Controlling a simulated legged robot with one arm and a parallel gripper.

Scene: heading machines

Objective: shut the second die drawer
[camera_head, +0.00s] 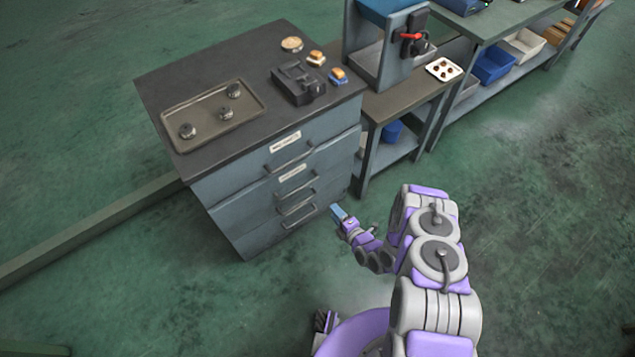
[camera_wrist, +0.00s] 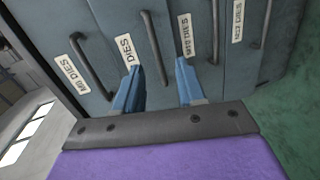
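A blue-grey drawer cabinet (camera_head: 235,220) stands left of centre in the head view, with labelled drawer fronts and bar handles stacked down its face. In the wrist view a drawer label reading "DIES" (camera_wrist: 127,50) sits beside a dark handle (camera_wrist: 155,48). Another label with "DIES" (camera_wrist: 73,74) is farther left. I cannot tell surely how far any drawer stands out. My gripper (camera_head: 337,212) is low, close to the cabinet's right front edge. In the wrist view its blue fingers (camera_wrist: 158,75) are apart with nothing between them, pointing toward the drawer fronts.
The cabinet top holds a tray (camera_head: 190,140) with round metal parts and a black block (camera_head: 298,84). A workbench (camera_head: 395,101) with a blue-grey machine adjoins at the right. Green floor (camera_head: 545,180) is open to the right.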

